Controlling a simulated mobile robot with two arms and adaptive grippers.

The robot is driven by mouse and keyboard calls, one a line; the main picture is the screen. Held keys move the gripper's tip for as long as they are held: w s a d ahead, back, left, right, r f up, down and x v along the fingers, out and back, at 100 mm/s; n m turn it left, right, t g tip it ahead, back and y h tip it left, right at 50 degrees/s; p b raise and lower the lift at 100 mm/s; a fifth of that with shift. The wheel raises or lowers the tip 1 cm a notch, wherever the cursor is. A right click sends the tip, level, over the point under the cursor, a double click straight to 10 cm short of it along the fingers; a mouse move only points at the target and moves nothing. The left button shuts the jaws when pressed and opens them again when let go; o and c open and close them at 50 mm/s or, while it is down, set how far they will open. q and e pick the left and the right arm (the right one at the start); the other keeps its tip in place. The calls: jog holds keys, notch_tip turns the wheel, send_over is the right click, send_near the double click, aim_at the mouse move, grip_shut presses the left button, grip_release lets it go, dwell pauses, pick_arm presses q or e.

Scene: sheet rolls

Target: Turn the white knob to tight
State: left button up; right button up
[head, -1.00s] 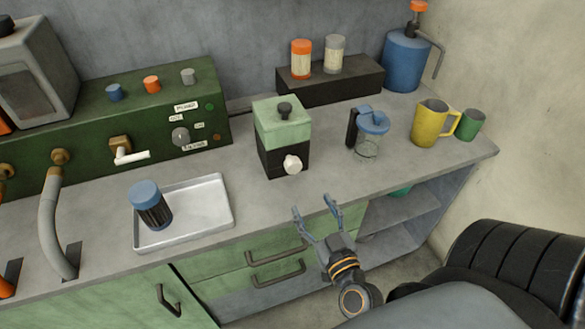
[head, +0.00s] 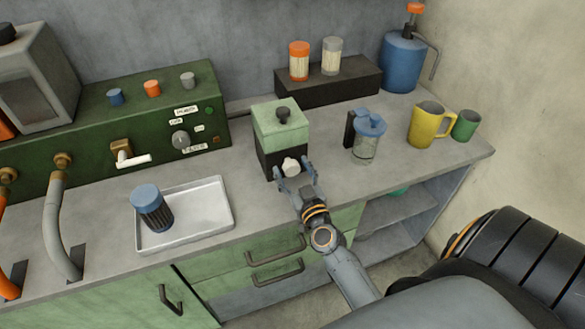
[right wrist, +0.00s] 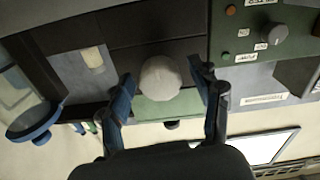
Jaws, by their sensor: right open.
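The white knob (head: 290,167) sticks out from the black lower front of a small box with a light green top (head: 281,127). In the right wrist view the knob (right wrist: 160,78) is round and sits between the two fingertips. My right gripper (head: 293,170) is open, with one finger on each side of the knob. Gaps show between the fingers and the knob in the right wrist view, so it is not gripped. No mark for tight can be read on the box. My left gripper is not in view.
A white tray (head: 215,219) with a blue-capped dark jar (head: 151,208) lies to the left. A blue-lidded clear jar (head: 366,145) and a yellow mug (head: 424,125) stand to the right. The green control panel (head: 95,138) is at the back left.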

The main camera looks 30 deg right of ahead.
jog(key=c, duration=1.2)
jog(key=shift+o, duration=0.2)
